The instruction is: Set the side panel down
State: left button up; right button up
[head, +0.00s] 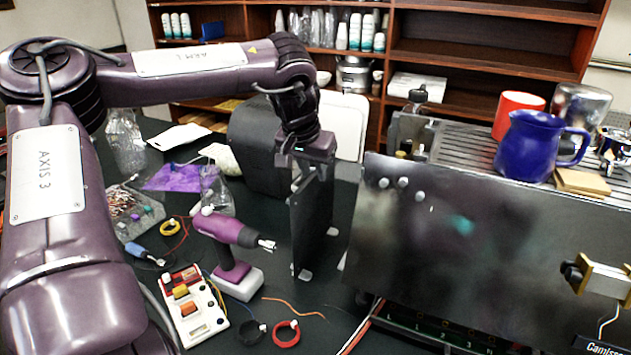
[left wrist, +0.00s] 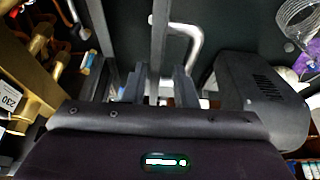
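The side panel (head: 309,225) is a dark, thin plate standing upright at mid-table, left of the brewer (head: 455,250). My left gripper (head: 312,165) points down and is shut on its upper edge. In the left wrist view the panel shows edge-on as a thin grey strip (left wrist: 159,35) between the fingers (left wrist: 160,85). The panel's lower edge is close to the black table top, by small pale feet (head: 304,274). I cannot tell whether it touches the table. My right gripper is not in view.
A purple drill (head: 235,240) stands just left of the panel. A switch box (head: 192,308), tape rolls (head: 286,333) and wires lie in front. A dark rounded housing (head: 253,138) stands behind. A blue jug (head: 540,145) and red mug (head: 517,108) sit on the brewer.

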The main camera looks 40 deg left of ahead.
pick_arm(q)
jog(key=b+v, duration=0.1)
jog(key=v, duration=0.7)
